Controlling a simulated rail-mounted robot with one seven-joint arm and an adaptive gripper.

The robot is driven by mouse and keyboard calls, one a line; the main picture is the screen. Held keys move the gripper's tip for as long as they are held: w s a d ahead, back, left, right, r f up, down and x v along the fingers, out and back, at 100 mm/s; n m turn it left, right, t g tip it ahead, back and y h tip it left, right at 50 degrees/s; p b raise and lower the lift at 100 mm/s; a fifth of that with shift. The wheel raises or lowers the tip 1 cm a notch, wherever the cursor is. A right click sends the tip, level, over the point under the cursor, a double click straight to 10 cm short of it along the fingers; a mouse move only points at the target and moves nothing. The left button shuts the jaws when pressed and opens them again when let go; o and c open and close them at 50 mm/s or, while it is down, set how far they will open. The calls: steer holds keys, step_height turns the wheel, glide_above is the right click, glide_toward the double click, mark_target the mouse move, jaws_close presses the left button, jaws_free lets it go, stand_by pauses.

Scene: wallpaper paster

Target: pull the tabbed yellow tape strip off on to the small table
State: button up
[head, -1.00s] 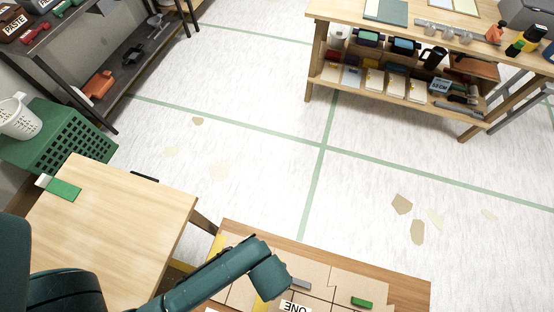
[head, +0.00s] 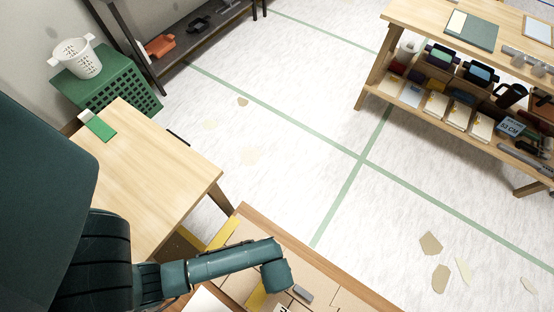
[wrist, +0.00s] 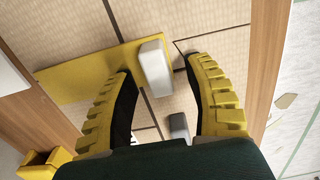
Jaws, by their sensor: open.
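A yellow tape strip (wrist: 85,74) lies on the tan panelled board in the wrist view, with a pale block-like tab (wrist: 155,68) at its right end. A yellow strip (head: 223,232) also shows along the workbench's far left side in the head view. My gripper (wrist: 158,66) is open, its yellow ribbed fingers on either side of the tab; nothing shows clamped, and I cannot tell whether either finger touches it. The small table (head: 155,180) is light wood, left of the workbench, with a green strip with a white end (head: 97,124) on its far left corner.
A small grey block (wrist: 179,127) lies on the board near the fingers. The workbench's wooden edge (wrist: 268,60) runs along the right. A green crate with a white basket (head: 74,58) stands behind the small table. Most of the small table's top is bare.

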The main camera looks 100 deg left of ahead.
jaws_close()
stand_by(0.7)
steer(key=shift+f, duration=0.1)
